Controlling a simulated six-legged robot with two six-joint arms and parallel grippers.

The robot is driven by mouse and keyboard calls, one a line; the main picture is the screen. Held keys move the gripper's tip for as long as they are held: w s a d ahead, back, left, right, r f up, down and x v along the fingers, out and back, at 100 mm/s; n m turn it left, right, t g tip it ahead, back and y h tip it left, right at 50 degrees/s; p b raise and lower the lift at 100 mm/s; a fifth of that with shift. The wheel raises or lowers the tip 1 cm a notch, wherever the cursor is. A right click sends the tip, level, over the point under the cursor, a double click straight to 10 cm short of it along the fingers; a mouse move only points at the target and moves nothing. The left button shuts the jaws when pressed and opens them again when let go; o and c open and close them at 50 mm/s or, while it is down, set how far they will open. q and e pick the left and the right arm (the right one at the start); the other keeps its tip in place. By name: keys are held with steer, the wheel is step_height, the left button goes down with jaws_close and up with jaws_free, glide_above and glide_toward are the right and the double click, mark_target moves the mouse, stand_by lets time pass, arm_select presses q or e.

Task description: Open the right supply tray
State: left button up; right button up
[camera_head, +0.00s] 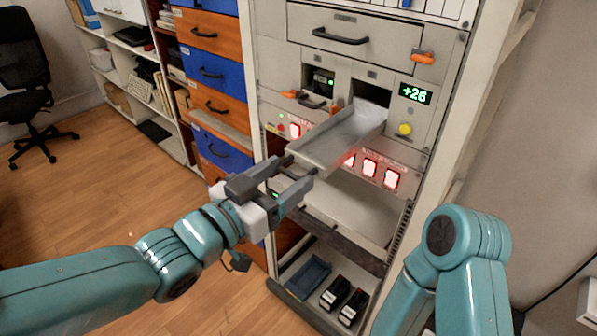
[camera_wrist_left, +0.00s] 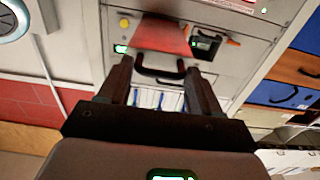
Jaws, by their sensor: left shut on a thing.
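The right supply tray (camera_head: 345,138) is a grey metal drawer drawn well out of its bay in the rack, below and left of the green +26 display. It looks empty from above. My left gripper (camera_head: 299,170) is at its front end, shut on the tray's handle, which is mostly hidden there. In the left wrist view, the dark handle (camera_wrist_left: 160,73) lies between the fingers of my left gripper (camera_wrist_left: 160,80), with the tray (camera_wrist_left: 163,36) behind it. My right gripper is not in view.
Red lit switches (camera_head: 370,168) and an open shelf (camera_head: 350,205) are below the tray.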

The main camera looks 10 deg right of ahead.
arm_select(q)
steer(key=shift+s+a+f, duration=0.25)
steer(key=shift+s+a, duration=0.1)
steer(key=shift+s, duration=0.1)
steer(key=o, duration=1.2)
steer(key=shift+o, duration=0.2)
steer(key=shift+r, duration=0.1)
steer(key=shift+a+r, duration=0.1)
steer(key=shift+a, duration=0.1)
steer(key=v, duration=1.6)
steer(key=shift+s, duration=0.15)
steer(key=shift+d, duration=0.1)
